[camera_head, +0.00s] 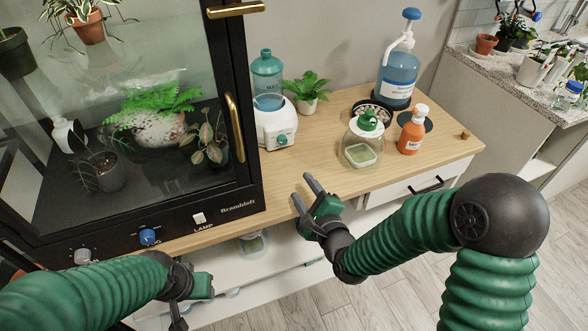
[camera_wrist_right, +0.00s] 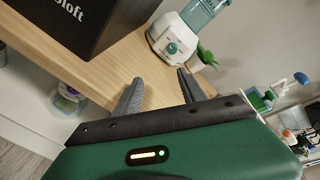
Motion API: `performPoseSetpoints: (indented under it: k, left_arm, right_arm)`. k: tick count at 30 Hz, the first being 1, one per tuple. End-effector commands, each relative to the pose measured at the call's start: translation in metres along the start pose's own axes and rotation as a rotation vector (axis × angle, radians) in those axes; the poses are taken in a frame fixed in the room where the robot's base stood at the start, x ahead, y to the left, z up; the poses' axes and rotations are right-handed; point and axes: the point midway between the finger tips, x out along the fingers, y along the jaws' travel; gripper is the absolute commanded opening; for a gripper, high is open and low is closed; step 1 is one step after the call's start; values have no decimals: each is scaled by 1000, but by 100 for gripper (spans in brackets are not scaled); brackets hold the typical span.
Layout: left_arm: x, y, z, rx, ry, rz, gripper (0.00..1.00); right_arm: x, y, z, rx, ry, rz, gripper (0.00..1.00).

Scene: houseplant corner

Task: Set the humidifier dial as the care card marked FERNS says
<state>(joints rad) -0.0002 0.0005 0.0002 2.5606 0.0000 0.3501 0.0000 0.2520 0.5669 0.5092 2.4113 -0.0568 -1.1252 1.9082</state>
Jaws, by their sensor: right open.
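The humidifier (camera_head: 275,122) stands on the wooden counter beside the glass cabinet, with a white base and a teal tank (camera_head: 267,72). Its teal dial (camera_head: 282,140) is on the base's front; the dial's marks are too small to read. The humidifier base (camera_wrist_right: 160,32) and dial (camera_wrist_right: 172,48) also show in the right wrist view. My right gripper (camera_head: 302,189) is open and empty at the counter's front edge, apart from the dial. In its wrist view the fingers (camera_wrist_right: 160,76) point towards the humidifier. My left gripper (camera_head: 193,303) is low, partly hidden. I see no readable FERNS card.
The glass cabinet (camera_head: 150,220) with plants and knobs fills the left. A green-topped jar (camera_head: 363,140), orange pump bottle (camera_head: 411,133) and blue pump bottle (camera_head: 398,75) stand further right. Counter before the humidifier is clear.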

Motion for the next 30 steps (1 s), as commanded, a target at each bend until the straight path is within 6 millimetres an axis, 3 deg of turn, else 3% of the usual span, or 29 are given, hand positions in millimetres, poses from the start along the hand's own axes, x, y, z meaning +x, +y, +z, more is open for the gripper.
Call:
performPoseSetpoints:
  k: [1, 3, 8, 11, 24, 30]
  left_arm:
    - [34, 0, 8, 0, 1, 0, 42]
    - [44, 0, 10, 0, 1, 0, 42]
    - [46, 0, 10, 0, 2, 0, 42]
    - [46, 0, 10, -1, 2, 0, 42]
    - [68, 0, 16, 0, 1, 0, 42]
    - [73, 0, 17, 0, 1, 0, 42]
  right_arm:
    - [10, 21, -12, 124, -33, -54, 48]
    - [13, 18, -9, 271, -79, -118, 48]
    - [16, 7, -2, 394, -123, -172, 48]
    - [29, 3, -1, 394, -125, -173, 48]
    - [139, -16, 7, 390, -122, -170, 48]
    - [171, -23, 10, 390, -120, -170, 48]
